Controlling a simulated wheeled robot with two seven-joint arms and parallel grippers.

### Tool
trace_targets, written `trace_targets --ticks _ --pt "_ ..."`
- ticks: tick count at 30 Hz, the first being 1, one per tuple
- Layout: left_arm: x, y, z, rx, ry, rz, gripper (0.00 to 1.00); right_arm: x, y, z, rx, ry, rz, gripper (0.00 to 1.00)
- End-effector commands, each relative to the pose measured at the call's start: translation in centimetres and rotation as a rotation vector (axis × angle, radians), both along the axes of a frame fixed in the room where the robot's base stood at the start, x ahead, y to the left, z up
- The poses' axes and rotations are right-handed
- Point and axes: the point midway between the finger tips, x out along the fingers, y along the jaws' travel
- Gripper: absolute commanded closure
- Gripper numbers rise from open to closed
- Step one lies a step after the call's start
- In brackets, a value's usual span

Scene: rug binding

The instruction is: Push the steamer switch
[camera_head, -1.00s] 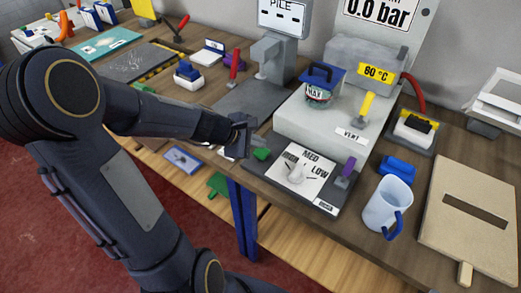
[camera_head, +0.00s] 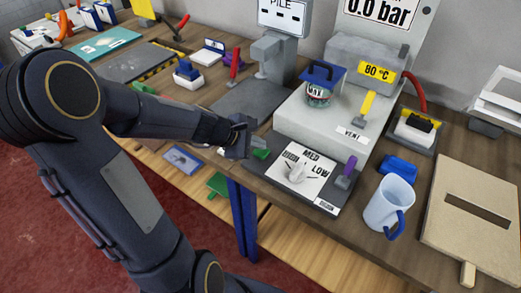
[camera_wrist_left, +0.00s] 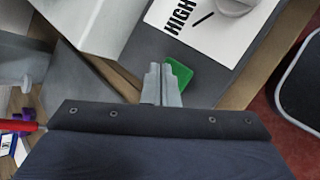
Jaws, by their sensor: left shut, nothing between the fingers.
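The steamer (camera_head: 300,128) is a pale box with a yellow display (camera_head: 379,71) reading 80 °C and a dark front panel with a white dial plate marked LOW, MED and HIGH. A green switch (camera_head: 261,154) sits at the panel's left end; it also shows in the left wrist view (camera_wrist_left: 178,74). My left gripper (camera_head: 249,146) is shut and empty, its fingertips (camera_wrist_left: 162,84) right beside the green switch. I cannot tell whether they touch it. The fingers hide part of the switch in the wrist view. My right gripper is not in view.
A yellow lever (camera_head: 368,104) marked VENT and a purple lever (camera_head: 347,170) stand to the right of the switch. A grey dial knob (camera_head: 296,172) is on the plate. A blue-handled jug (camera_head: 388,205) stands farther right. A grey pile press (camera_head: 275,55) stands behind my gripper.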

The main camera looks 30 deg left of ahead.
Motion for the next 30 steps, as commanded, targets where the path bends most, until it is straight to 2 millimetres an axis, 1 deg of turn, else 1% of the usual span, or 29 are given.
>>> trace_targets --ticks 30 --pt "0.0 0.0 -1.0 0.0 0.0 0.0 1.0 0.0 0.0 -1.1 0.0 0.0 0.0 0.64"
